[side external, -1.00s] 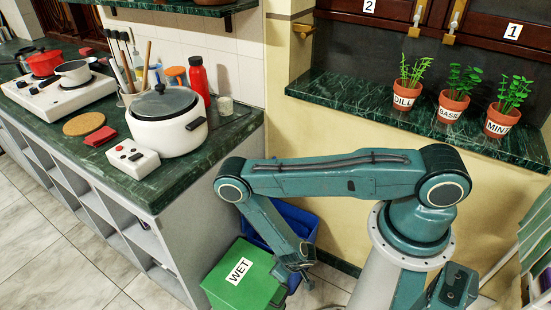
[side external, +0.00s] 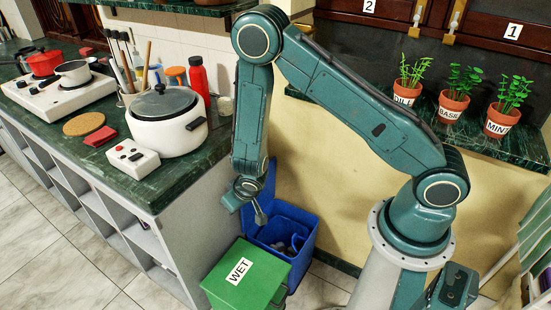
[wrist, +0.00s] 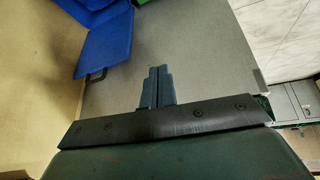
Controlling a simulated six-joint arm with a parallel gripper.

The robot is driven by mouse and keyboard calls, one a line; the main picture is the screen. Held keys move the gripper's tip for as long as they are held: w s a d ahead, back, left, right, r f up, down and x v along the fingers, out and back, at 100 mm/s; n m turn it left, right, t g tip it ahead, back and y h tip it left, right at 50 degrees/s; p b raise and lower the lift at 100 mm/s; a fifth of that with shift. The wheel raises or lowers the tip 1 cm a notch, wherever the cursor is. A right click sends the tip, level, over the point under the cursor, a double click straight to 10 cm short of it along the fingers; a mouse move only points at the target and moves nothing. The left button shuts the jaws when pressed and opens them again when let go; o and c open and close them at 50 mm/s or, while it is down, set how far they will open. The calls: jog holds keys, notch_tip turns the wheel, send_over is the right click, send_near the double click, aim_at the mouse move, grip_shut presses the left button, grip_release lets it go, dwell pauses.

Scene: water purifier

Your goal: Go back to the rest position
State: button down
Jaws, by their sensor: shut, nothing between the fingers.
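My gripper (side external: 258,213) hangs in the air above the bins, beside the end of the counter. In the wrist view its two fingers (wrist: 158,72) are together with nothing between them. The blue bin (side external: 283,236) stands below it with its lid raised and some dark and grey items inside. The green bin (side external: 250,278), labelled WET, stands in front of it with its lid shut. The blue lid also shows in the wrist view (wrist: 104,45).
The green counter (side external: 60,135) on the left holds a white cooker (side external: 167,130), a red bottle (side external: 197,78) and a stove (side external: 55,95). A shelf at the back right holds potted herbs labelled DILL (side external: 405,95), BASIL (side external: 449,107) and MINT (side external: 500,122).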

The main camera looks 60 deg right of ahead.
jog(key=s+d+r, duration=0.1)
jog(key=s+r, duration=0.2)
jog(key=r, duration=1)
jog(key=s+d+r, duration=0.2)
jog(key=s+r, duration=0.1)
jog(key=r, duration=1)
jog(key=s+r+n+y, duration=0.1)
jog(key=s+r, duration=0.4)
jog(key=s, duration=0.4)
jog(key=s+r+n, duration=0.1)
jog(key=s+r, duration=0.5)
jog(key=s, duration=0.4)
jog(key=shift+d+y, duration=0.15)
jog(key=shift+y, duration=0.25)
jog(key=shift+r, duration=0.1)
